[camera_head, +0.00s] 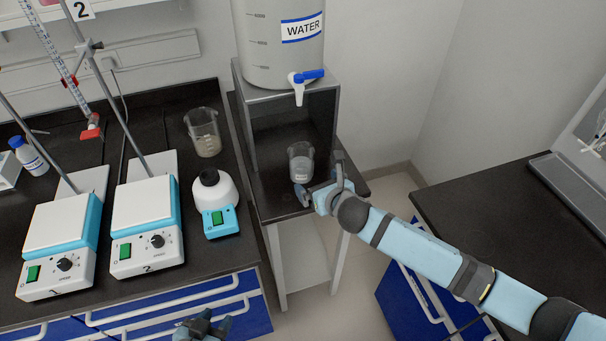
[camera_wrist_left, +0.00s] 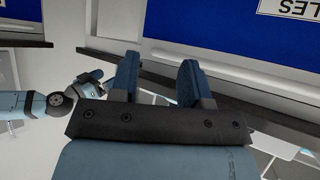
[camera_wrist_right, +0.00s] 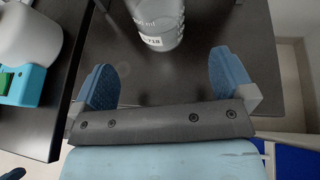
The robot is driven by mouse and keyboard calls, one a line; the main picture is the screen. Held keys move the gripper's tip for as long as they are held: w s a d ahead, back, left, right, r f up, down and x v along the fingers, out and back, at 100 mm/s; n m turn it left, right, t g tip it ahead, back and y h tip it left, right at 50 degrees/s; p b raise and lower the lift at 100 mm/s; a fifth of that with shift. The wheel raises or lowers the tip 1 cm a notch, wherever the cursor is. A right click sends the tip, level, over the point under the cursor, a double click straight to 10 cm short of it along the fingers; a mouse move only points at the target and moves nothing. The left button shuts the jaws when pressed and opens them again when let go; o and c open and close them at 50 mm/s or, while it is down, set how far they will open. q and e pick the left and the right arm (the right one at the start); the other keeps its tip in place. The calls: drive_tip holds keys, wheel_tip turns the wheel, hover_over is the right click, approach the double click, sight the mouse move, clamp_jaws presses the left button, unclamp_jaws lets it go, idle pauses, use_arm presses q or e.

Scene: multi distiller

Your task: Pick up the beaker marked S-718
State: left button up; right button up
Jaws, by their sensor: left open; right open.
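A clear glass beaker (camera_head: 301,162) stands upright on the dark shelf beneath the water tank's tap. My left gripper (camera_head: 205,326) is open and empty, low before the blue drawers.
The water tank (camera_head: 277,50) with a blue-handled tap (camera_head: 305,77) sits on a grey metal stand (camera_head: 288,98) around the shelf. Another dark bench (camera_head: 500,200) is at the right.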

sight(307, 175)
drive_tip(key=b+x, duration=0.1)
drive_tip(key=x, duration=0.2)
drive_tip(key=shift+f+b, duration=0.25)
drive_tip(key=shift+b, duration=0.15)
drive_tip(key=shift+w+a, duration=0.15)
drive_tip(key=shift+w, duration=0.1)
drive_tip(key=shift+w+a+f+b, duration=0.1)
drive_tip(key=shift+w+b, duration=0.15)
drive_tip(key=shift+b, duration=0.2)
drive_tip(key=b+x, duration=0.4)
drive_tip(key=b, duration=0.1)
drive_tip(key=shift+f, duration=0.3)
drive_tip(key=shift+w+a+b, duration=0.2)
drive_tip(key=shift+w+b, duration=0.2)
drive_tip(key=shift+b, duration=0.1)
use_arm(q)
wheel_tip(307, 175, down, 6)
drive_tip(key=w+d, duration=0.1)
use_arm(e)
drive_tip(key=shift+r, duration=0.15)
